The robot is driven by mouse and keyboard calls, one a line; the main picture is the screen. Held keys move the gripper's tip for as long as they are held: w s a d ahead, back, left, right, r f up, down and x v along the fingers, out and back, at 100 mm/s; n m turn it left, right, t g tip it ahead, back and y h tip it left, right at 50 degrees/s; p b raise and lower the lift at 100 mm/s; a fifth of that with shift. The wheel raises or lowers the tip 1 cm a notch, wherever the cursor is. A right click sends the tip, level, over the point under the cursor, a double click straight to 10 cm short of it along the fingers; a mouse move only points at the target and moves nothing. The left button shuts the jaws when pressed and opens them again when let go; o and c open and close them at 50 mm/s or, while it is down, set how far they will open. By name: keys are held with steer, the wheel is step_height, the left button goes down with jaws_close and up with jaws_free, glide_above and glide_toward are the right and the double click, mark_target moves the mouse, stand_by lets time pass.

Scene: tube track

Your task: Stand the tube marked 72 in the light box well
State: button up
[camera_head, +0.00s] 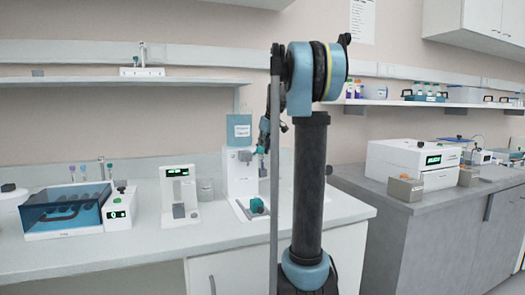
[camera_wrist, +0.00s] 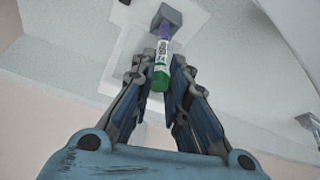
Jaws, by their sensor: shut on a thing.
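My gripper (camera_wrist: 165,93) is shut on a tube (camera_wrist: 162,62) with a green end, a white printed label and a purple part. The green end lies between the fingers; the label's number is too small to read surely. The purple end points at a grey block (camera_wrist: 171,17) on a white base (camera_wrist: 133,42); I cannot tell whether it is inside the block or only over it. In the head view my gripper (camera_head: 265,138) is beside a white bench device (camera_head: 238,178) with a blue sign. I cannot tell surely which device is the light box.
A white device with a green display (camera_head: 178,192) and a blue-lidded box (camera_head: 62,212) stand left on the bench (camera_head: 140,248). A teal-and-grey piece (camera_head: 257,206) sits at the white device's foot. A second bench (camera_head: 400,207) at right holds a white machine (camera_head: 412,163).

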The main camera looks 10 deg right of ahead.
steer(key=shift+f, duration=0.55)
steer(key=o, duration=0.9)
steer(key=v, duration=1.2)
steer(key=shift+d+f, duration=0.1)
stand_by(0.3)
